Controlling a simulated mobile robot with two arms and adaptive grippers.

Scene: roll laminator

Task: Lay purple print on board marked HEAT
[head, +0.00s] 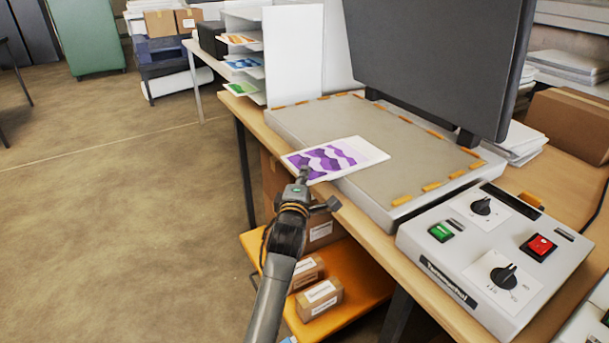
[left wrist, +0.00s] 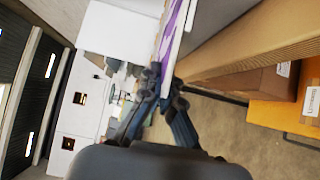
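The purple print (head: 345,158), a white sheet with purple wave shapes, is above the front left part of a flat grey board (head: 395,150) edged with orange strips. I cannot tell whether it touches the board. My left gripper (head: 304,175) is shut on the print's near left edge. In the left wrist view the fingers (left wrist: 167,84) pinch the edge of the print (left wrist: 172,38), seen almost edge-on. No HEAT mark is readable on the board or elsewhere. My right gripper is not in view.
A dark raised panel (head: 437,60) stands behind the board. A control box (head: 490,262) with knobs and green and red buttons is at right. A rack (head: 246,64) holds orange, blue and green prints. Small boxes (head: 320,298) sit on an orange shelf (head: 362,285) below.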

